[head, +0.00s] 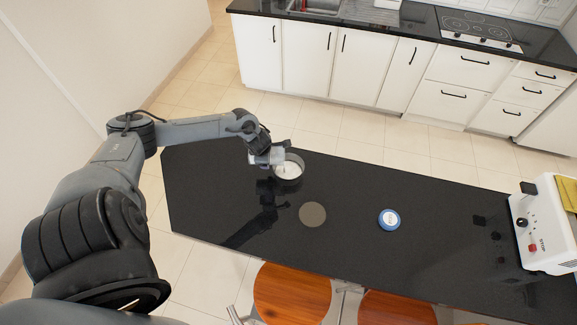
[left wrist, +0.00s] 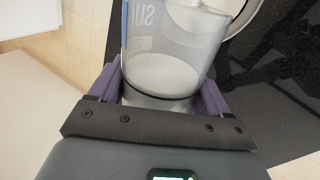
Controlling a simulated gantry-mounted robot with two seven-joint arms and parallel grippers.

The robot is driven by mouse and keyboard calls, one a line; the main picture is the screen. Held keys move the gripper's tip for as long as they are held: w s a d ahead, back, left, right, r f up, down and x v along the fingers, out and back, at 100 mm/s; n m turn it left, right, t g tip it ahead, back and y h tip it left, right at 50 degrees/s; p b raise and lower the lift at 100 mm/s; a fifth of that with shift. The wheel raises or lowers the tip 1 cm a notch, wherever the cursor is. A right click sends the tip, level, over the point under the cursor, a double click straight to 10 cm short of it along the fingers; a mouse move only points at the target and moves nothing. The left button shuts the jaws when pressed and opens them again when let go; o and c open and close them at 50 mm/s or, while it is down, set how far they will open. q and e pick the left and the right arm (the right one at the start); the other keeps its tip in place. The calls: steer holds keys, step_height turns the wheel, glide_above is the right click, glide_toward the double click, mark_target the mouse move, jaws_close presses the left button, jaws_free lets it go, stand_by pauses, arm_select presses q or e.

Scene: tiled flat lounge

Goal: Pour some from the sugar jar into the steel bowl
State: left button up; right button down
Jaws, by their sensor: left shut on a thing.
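The sugar jar (left wrist: 172,50) is a clear, open container with part of a "SU" label and white contents inside. My left gripper (head: 266,158) is shut on the jar, one purple finger on each side of it. In the head view the jar (head: 278,155) is tilted at the steel bowl's left rim. The steel bowl (head: 302,174) stands on the dark counter, and its inside looks pale. In the left wrist view a curved edge of the bowl (left wrist: 247,14) shows beyond the jar's mouth. Whether sugar is falling is not clear. My right gripper is not in view.
A round grey disc (head: 312,214) and a blue-rimmed lid (head: 389,219) lie on the dark counter (head: 350,245). A white appliance (head: 545,225) stands at the right end. Wooden stools (head: 292,293) are at the near side. The counter's middle is mostly clear.

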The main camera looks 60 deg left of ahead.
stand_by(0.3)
arm_select(q)
steer(key=shift+s+a+f+t+h, duration=0.1)
steer(key=shift+s+f+t+h, duration=0.2)
steer(key=shift+f+t, duration=0.2)
steer(key=shift+s+a+f+n+t+h+p, duration=0.25)
steer(key=shift+s+n+t+h+p, duration=0.1)
steer(key=shift+t+p, duration=0.25)
steer(key=shift+w, duration=0.15)
steer(key=shift+f, duration=0.1)
